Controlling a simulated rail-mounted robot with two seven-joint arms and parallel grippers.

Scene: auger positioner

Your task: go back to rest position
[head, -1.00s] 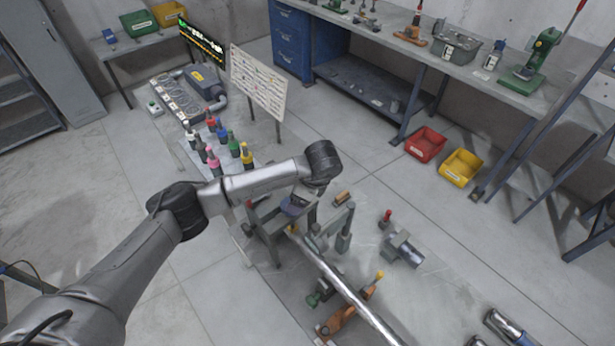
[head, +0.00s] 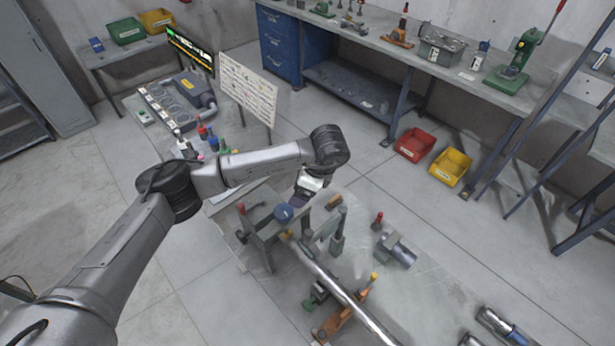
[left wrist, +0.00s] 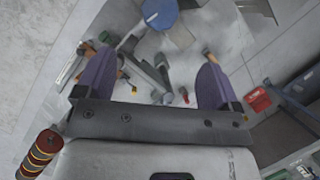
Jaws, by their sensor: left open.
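My left gripper (head: 302,200) hangs above the grey fixture frame (head: 268,240), just up and right of a round blue part (head: 284,213) on that frame. In the left wrist view my left gripper (left wrist: 153,84) has its two purple-padded fingers spread wide, with nothing between them. The blue part (left wrist: 160,14) shows beyond the fingers at the top, apart from them. My left arm (head: 260,165) reaches in from the lower left. My right gripper is not in view.
A long metal tube (head: 345,298) runs from the frame to the lower right, past an orange clamp (head: 336,322). Bottles with coloured tops (head: 203,133) and a white board (head: 248,88) stand behind my arm. Red (head: 416,144) and yellow (head: 450,166) bins lie on the floor.

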